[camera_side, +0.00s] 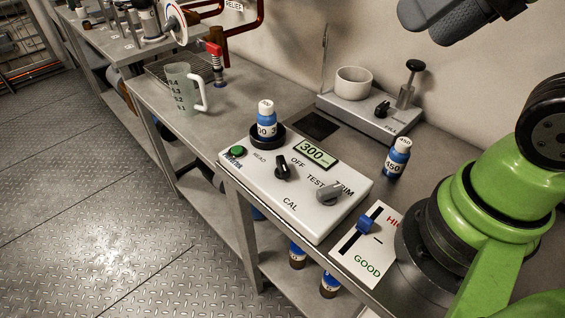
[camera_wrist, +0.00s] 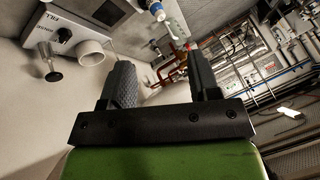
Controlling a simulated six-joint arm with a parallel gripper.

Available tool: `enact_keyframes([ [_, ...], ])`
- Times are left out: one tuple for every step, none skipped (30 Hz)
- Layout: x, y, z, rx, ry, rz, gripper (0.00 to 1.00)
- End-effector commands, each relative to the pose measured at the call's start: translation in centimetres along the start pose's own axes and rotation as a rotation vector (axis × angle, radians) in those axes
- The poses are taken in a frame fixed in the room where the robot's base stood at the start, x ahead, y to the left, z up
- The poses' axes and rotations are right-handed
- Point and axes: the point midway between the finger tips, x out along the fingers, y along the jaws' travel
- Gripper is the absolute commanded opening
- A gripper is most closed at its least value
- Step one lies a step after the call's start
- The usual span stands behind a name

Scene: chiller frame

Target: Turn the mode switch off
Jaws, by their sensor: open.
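The mode switch (camera_side: 283,167) is a black knob on a white instrument box (camera_side: 265,199) in the side view. The labels READ, OFF, TEST and CAL stand around it. Its white mark seems to face up and left, toward the READ side, but it is too small to be sure. A grey TRIM knob (camera_side: 329,195) sits to its right, and a display (camera_side: 316,153) above reads 300. My gripper (camera_side: 428,24) is high at the top right, far from the switch. In the wrist view its two dark fingers (camera_wrist: 161,80) are apart with nothing between them. The switch is not visible there.
A blue vial (camera_side: 266,117) stands on the box and another (camera_side: 397,158) to its right. A slider panel (camera_side: 368,243) lies near the front edge. A FILL unit with a white cup (camera_side: 353,80) stands behind. A clear jug (camera_side: 183,88) is at left.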

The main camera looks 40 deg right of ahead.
Motion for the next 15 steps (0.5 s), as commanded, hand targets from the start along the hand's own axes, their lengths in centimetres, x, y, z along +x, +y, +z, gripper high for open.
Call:
enact_keyframes([
  [0.1, -0.1, -0.2, 0.002, -0.01, 0.003, 0.45],
  [0.2, -0.2, -0.4, 0.004, -0.021, 0.006, 0.43],
  [0.4, -0.4, -0.8, 0.009, -0.04, 0.012, 0.43],
  [0.6, -0.6, -1.1, 0.014, -0.059, 0.018, 0.43],
  [0.8, -0.8, -1.6, 0.019, -0.08, 0.025, 0.43],
  [1.2, -1.1, -2.2, 0.027, -0.114, 0.036, 0.43],
  [1.7, -1.3, -2.7, 0.033, -0.142, 0.046, 0.43],
  [2.2, -1.5, -3.2, 0.04, -0.171, 0.056, 0.43],
  [2.9, -1.9, -4.0, 0.051, -0.211, 0.07, 0.43],
  [3.5, -2.1, -4.5, 0.059, -0.241, 0.081, 0.43],
  [4.2, -2.3, -5.0, 0.067, -0.271, 0.092, 0.43],
  [5.1, -2.5, -5.6, 0.077, -0.31, 0.108, 0.43],
  [5.9, -2.7, -6.0, 0.085, -0.339, 0.12, 0.43],
  [6.7, -2.8, -6.3, 0.093, -0.368, 0.131, 0.43],
  [7.9, -3.0, -6.8, 0.104, -0.407, 0.148, 0.43],
])
